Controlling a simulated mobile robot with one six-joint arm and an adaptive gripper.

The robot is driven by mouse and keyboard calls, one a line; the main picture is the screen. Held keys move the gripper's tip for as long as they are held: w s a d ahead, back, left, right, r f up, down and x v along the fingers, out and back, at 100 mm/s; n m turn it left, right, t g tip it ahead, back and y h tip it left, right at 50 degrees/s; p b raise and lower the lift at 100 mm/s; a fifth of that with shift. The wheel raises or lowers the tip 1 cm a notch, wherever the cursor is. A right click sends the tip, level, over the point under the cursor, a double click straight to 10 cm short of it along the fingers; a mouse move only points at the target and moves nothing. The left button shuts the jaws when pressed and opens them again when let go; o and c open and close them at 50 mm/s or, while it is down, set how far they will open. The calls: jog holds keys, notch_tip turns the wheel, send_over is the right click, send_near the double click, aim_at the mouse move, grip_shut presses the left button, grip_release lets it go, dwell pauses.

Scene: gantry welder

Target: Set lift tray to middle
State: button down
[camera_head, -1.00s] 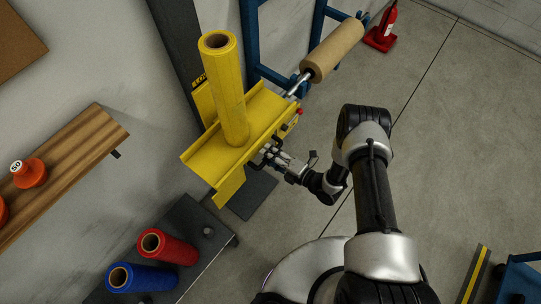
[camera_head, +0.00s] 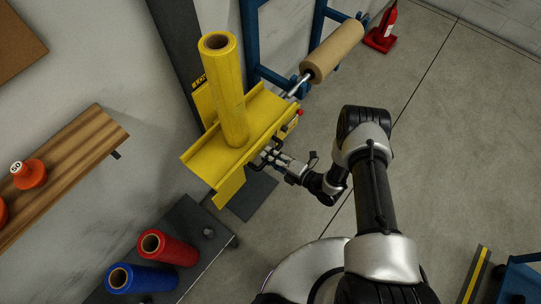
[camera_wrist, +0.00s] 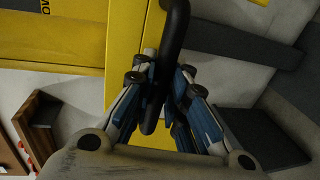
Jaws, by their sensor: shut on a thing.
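The yellow lift tray (camera_head: 206,162) sticks out from a dark upright post (camera_head: 176,45) by the wall in the head view. A yellow roll (camera_head: 226,95) stands upright on it. My gripper (camera_head: 266,155) is at the tray's near right side. In the wrist view my gripper (camera_wrist: 160,98) is shut on a black bar handle (camera_wrist: 173,35), with its blue-padded fingers on either side of it. Yellow surfaces of the lift (camera_wrist: 122,45) show behind the handle. The exact grip contact is partly hidden by the fingers.
A brown roll (camera_head: 337,50) sits on a blue rack (camera_head: 252,45) behind the tray. Red (camera_head: 172,248) and blue (camera_head: 146,278) rolls lie on a dark table (camera_head: 207,254) at lower left. A wooden shelf (camera_head: 80,160) is on the wall. Open floor lies right.

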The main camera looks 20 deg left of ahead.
jog(key=shift+r, duration=0.1)
notch_tip(320, 180, up, 45)
jog(key=p, duration=2.4)
jog(key=shift+w, duration=0.15)
jog(key=shift+a, duration=0.1)
jog(key=c, duration=1.7)
grip_release()
jog(key=shift+o, duration=0.6)
